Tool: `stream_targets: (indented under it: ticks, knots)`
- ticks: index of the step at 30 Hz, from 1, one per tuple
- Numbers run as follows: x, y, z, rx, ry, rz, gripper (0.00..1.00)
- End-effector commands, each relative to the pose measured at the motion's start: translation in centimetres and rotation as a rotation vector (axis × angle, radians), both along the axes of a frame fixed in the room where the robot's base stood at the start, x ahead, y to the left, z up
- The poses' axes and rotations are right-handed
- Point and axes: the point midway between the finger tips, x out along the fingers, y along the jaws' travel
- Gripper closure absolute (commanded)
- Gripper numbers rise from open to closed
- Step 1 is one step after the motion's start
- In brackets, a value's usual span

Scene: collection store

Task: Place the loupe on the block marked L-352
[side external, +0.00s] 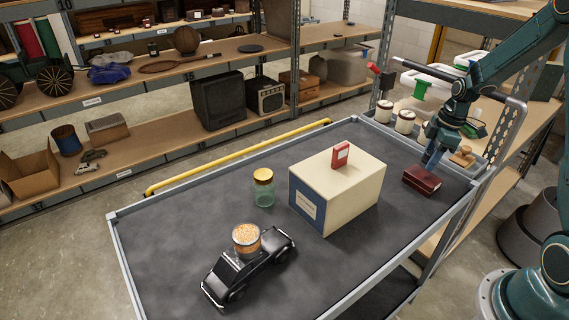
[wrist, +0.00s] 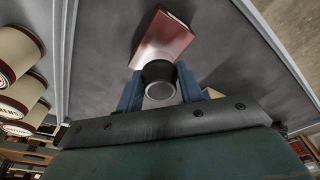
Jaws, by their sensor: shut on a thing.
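My gripper (side external: 432,158) is over the right end of the grey cart top. In the wrist view my gripper (wrist: 159,84) is shut on the loupe (wrist: 158,72), a short black cylinder with a pale round face. The loupe cannot be made out in the side view. A dark red block or book (side external: 422,181) lies on the cart just below and in front of my gripper; it also shows beyond the loupe in the wrist view (wrist: 163,38). No marking L-352 is readable in either view, so I cannot tell which thing bears it.
A large cream box (side external: 350,200) with a small red box (side external: 340,155) on it stands left of my gripper. A jar (side external: 263,188) and a black toy car (side external: 245,270) carrying a tin (side external: 246,240) are further left. White canisters (side external: 405,121) stand behind. A wooden object (side external: 462,157) is close right.

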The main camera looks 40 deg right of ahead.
Motion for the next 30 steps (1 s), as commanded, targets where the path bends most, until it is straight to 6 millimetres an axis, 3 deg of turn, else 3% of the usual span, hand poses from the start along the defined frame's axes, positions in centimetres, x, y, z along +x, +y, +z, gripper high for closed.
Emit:
stream_targets:
  ticks: [7, 22, 23, 25, 30]
  knots:
    - [0.0, 0.0, -2.6, 0.001, 0.002, -0.001, 0.85]
    - [0.0, 0.0, -3.2, 0.002, 0.002, -0.001, 0.85]
    - [0.0, 0.0, -3.2, 0.001, 0.001, -0.001, 0.57]
    - [0.0, 0.0, -3.2, 0.001, 0.001, 0.0, 0.44]
    - [0.0, 0.0, -3.2, 0.001, 0.001, 0.0, 0.41]
